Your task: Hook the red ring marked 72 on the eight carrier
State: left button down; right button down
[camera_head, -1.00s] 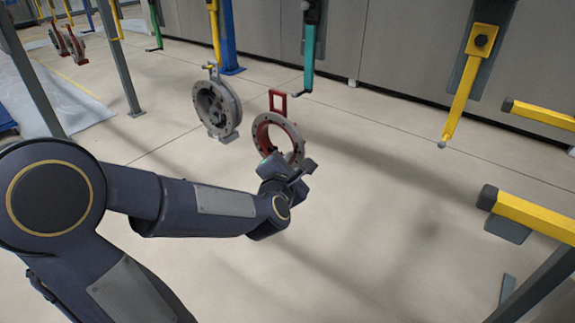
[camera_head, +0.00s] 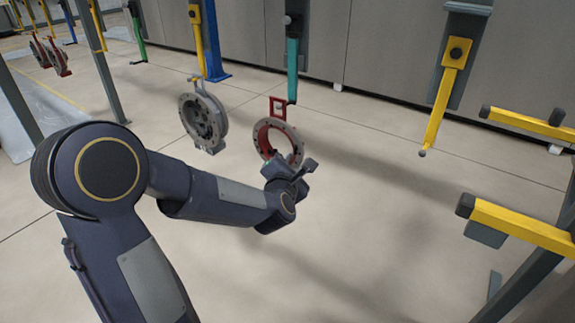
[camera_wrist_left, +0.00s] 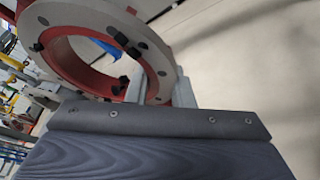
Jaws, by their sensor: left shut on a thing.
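The red ring (camera_head: 265,137) with a grey flange face and a red square loop on top is held upright in my left gripper (camera_head: 291,175). The left wrist view shows the ring (camera_wrist_left: 85,68) close beyond my shut gripper (camera_wrist_left: 160,122). The teal carrier (camera_head: 292,65) hangs just above, its hook end beside and overlapping the ring's loop in the head view. I cannot tell whether the hook passes through the loop. I cannot read the 72 or a carrier number. My right gripper is out of view.
A grey ring (camera_head: 203,118) hangs from a yellow carrier (camera_head: 197,40) at the left of the red ring. An empty yellow carrier (camera_head: 438,105) hangs at the right. Yellow bars (camera_head: 520,222) stand at the right edge. The floor between is clear.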

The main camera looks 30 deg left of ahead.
pick_arm(q)
jog(key=shift+w+d+r+p, duration=0.15)
jog(key=shift+w+p, duration=0.25)
jog(key=shift+w, duration=0.6)
jog(key=shift+w+f+b, duration=0.5)
jog(key=shift+f+b, duration=0.05)
jog(key=shift+b, duration=0.25)
jog(key=shift+w+f+b, duration=0.15)
jog(key=shift+b, duration=0.35)
